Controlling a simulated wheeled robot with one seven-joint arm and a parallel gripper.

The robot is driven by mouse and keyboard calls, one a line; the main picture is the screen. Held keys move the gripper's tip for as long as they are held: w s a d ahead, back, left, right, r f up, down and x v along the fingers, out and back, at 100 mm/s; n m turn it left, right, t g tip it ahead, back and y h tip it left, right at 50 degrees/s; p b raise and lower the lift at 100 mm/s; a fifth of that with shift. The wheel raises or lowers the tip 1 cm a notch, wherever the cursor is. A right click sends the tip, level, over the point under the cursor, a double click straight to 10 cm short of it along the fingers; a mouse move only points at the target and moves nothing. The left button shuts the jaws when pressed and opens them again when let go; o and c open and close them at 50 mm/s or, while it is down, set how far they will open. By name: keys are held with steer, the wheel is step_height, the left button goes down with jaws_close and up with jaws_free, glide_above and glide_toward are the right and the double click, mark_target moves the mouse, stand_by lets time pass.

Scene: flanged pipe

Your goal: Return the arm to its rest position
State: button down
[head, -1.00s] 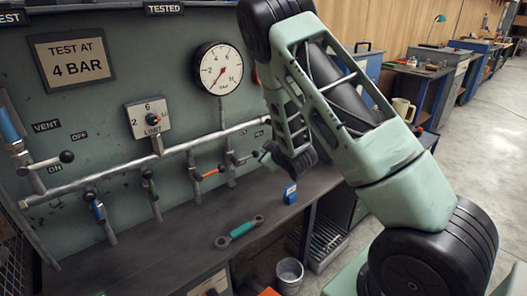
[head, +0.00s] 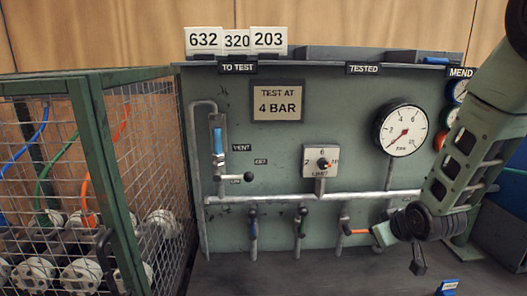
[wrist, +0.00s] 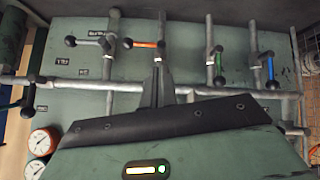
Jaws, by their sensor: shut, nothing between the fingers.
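My gripper (wrist: 159,72) shows in the wrist view as dark fingers closed together, with nothing between them. They lie in front of the green test panel (wrist: 120,100), which appears upside down there. In the head view my green arm (head: 465,155) comes down from the upper right, bent at a dark joint. Its end is low in front of the panel (head: 275,150), right of the orange-handled valve (head: 352,231). I cannot make out the fingertips clearly there, nor tell the gap to the panel. The orange handle also shows beyond the fingers in the wrist view (wrist: 145,43).
A horizontal pipe (head: 280,199) and valve levers stick out from the panel. A pressure gauge (head: 403,131) is close to my arm. A mesh cage (head: 95,77) with flanged parts stands at left. A blue block (head: 448,286) sits on the dark bench (head: 290,275), whose visible middle is clear.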

steer(key=s+a+r+n+g+y, duration=0.1)
steer(key=s+a+r+g+y, duration=0.2)
steer(key=s+a, duration=0.6)
steer(key=s+a+r+n+g+h+p, duration=0.1)
steer(key=s+a+r+g, duration=0.2)
steer(key=s, duration=0.8)
steer(key=s+a+r+n+g+h+p, duration=0.1)
steer(key=s+a+r, duration=0.3)
steer(key=s, duration=0.7)
steer(key=shift+s+a+r+n+g+h, duration=0.25)
steer(key=shift+r+n+g, duration=0.3)
steer(key=shift+g, duration=0.35)
